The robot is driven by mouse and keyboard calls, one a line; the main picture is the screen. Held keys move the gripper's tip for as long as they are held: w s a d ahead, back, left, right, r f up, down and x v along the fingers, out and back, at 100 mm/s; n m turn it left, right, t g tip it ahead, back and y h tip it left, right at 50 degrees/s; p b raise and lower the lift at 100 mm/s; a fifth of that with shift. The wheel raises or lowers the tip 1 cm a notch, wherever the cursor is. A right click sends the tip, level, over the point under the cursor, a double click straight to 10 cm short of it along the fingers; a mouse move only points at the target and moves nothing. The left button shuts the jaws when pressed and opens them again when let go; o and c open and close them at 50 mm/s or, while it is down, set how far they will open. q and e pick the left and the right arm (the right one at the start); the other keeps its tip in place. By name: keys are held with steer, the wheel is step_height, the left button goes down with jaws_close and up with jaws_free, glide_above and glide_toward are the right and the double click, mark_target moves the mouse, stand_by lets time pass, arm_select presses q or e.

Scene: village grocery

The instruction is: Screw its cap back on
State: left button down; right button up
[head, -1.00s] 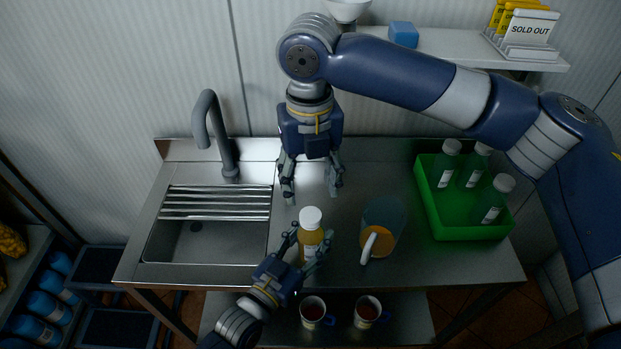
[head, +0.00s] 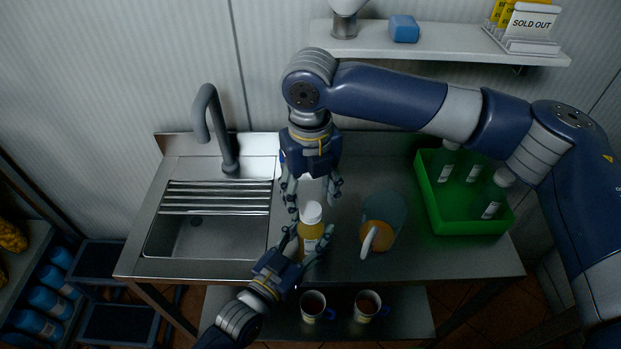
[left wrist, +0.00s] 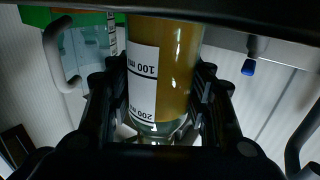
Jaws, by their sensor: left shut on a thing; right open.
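A bottle of amber liquid (head: 311,236) stands upright on the steel counter with a white cap (head: 311,212) on its top. I cannot tell whether the cap is tight. My left gripper (head: 308,247) is shut around the bottle's body. In the left wrist view the bottle (left wrist: 160,65) shows a white label with ml marks, between the fingers. My right gripper (head: 312,200) is open and points down just above the cap, its fingers to either side. I see nothing between its fingers, and no contact with the cap is clear.
A jug with orange liquid (head: 381,236) stands close right of the bottle. A green crate (head: 468,226) with several capped bottles is further right. A sink (head: 190,238) with a rack and tap (head: 229,150) is left. Two mugs (head: 313,304) (head: 367,305) sit on the lower shelf.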

steer(key=shift+f, duration=1.45)
steer(key=shift+c, duration=0.2)
